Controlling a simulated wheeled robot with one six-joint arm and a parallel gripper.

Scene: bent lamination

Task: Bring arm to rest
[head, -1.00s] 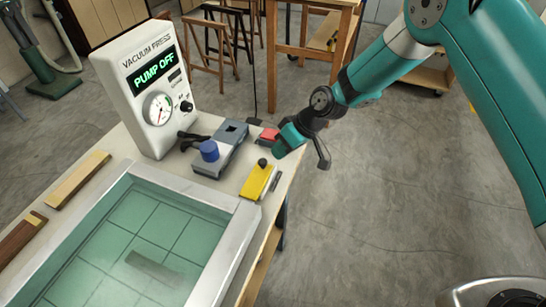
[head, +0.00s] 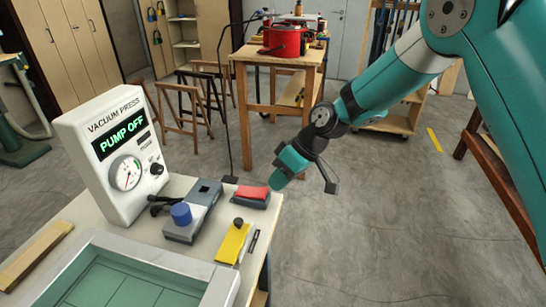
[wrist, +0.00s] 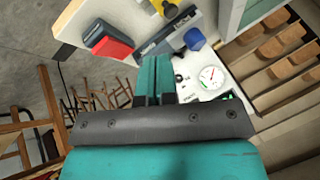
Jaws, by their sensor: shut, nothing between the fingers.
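My gripper (head: 276,181) is at the end of my teal arm, beyond the right back corner of the press table (head: 70,215) in the head view. It points down and to the left, near the red-topped block (head: 253,193). In the wrist view the two teal fingers (wrist: 153,62) lie together with nothing between them. The wrist view shows the red-topped block (wrist: 108,40) to the left of the fingertips, apart from them.
The vacuum press box (head: 112,150) reads "PUMP OFF". A grey block with a blue knob (head: 181,214) and a yellow piece (head: 232,244) lie on the table. A wooden stand with a red pot (head: 283,42) is behind. Open floor (head: 360,220) lies right of the table.

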